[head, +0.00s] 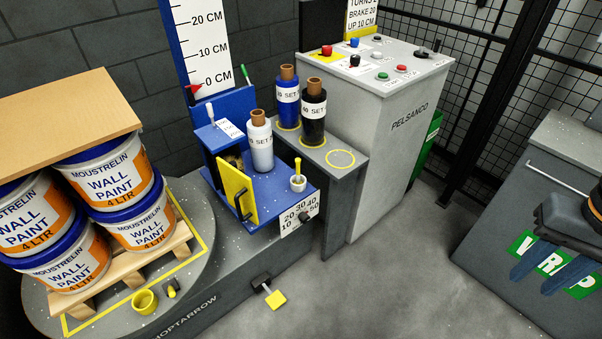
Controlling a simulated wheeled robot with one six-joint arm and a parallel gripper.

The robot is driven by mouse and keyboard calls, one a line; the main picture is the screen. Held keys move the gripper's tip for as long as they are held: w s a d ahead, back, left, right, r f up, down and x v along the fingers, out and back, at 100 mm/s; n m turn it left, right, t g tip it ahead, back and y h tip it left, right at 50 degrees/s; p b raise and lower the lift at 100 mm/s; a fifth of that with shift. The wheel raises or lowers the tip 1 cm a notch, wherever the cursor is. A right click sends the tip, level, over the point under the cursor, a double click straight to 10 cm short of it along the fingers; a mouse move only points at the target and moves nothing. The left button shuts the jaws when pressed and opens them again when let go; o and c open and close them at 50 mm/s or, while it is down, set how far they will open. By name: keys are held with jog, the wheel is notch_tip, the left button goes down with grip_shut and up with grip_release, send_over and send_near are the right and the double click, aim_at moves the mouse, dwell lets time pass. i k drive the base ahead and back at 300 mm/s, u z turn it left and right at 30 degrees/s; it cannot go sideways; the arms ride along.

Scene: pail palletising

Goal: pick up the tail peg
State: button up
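I cannot tell for sure which thing is the tail peg. One candidate is a small yellow peg (298,165) standing upright in a white cup (298,184) on the front corner of the blue film carriage (275,205). Another small dark piece with some yellow (172,291) is on the turntable beside a yellow cup (145,301). My gripper (532,283) is at the right edge, in front of a grey cabinet with a green label. Its two blue-grey fingers are apart with nothing seen between them, far from both pieces.
Paint pails (112,179) stand stacked on a wooden pallet (130,270) under a brown sheet (65,112). Film rolls stand on the carriage and the grey shelf (341,175). A yellow pedal (275,299) juts out low. The grey floor (400,280) in the middle is clear.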

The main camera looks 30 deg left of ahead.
aim_at(298, 160)
jog(key=u, duration=0.4)
jog(key=i, duration=0.7)
jog(key=u, duration=0.75)
jog(key=i, duration=0.6)
